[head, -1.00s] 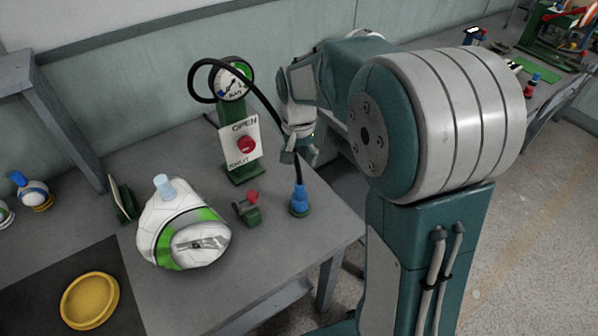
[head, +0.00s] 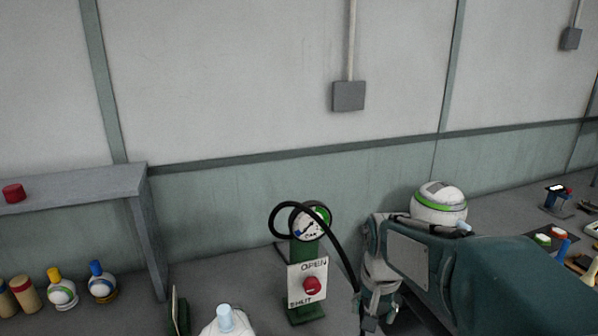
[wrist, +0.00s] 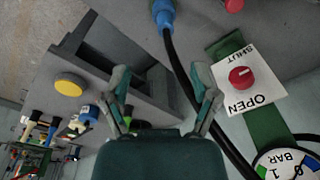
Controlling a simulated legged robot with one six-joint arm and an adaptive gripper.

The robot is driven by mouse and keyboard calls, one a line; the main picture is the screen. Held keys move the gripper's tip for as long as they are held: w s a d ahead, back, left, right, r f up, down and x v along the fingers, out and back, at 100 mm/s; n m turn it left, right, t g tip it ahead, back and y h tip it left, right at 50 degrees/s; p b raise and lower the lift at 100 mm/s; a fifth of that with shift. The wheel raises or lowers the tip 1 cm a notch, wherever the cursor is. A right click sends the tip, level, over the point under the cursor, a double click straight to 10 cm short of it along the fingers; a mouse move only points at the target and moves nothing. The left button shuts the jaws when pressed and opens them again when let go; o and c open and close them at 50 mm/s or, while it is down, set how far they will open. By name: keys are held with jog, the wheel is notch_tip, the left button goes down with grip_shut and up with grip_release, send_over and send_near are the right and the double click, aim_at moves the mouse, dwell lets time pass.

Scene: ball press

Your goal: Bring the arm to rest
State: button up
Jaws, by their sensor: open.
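My gripper (head: 374,322) hangs fingers down just right of the valve stand in the head view, with my arm reaching in from the lower right. In the wrist view its two fingers (wrist: 163,82) are spread apart with nothing between them. The valve stand has a white OPEN/SHUT plate (head: 307,268) with a red knob (head: 312,285) and a round dial gauge (head: 309,222) above. A black hose (head: 343,258) loops from the gauge and passes close by my gripper. In the wrist view the hose runs past the right finger to a blue fitting (wrist: 163,13).
A white thing with a pale blue cap (head: 225,318) is cut off at the bottom edge. Several balls and cylinders stand left, below a grey shelf (head: 85,187) with a red disc (head: 13,193). A white-green rounded thing (head: 438,205) shows behind my arm. A wall stands behind.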

jog(key=s+r+n+t, duration=0.2)
jog(key=s, duration=0.6)
jog(key=s+r+n+t, duration=0.2)
jog(key=s+r, duration=0.1)
jog(key=s, duration=0.6)
jog(key=shift+r+t, duration=0.15)
jog(key=shift+t, duration=0.15)
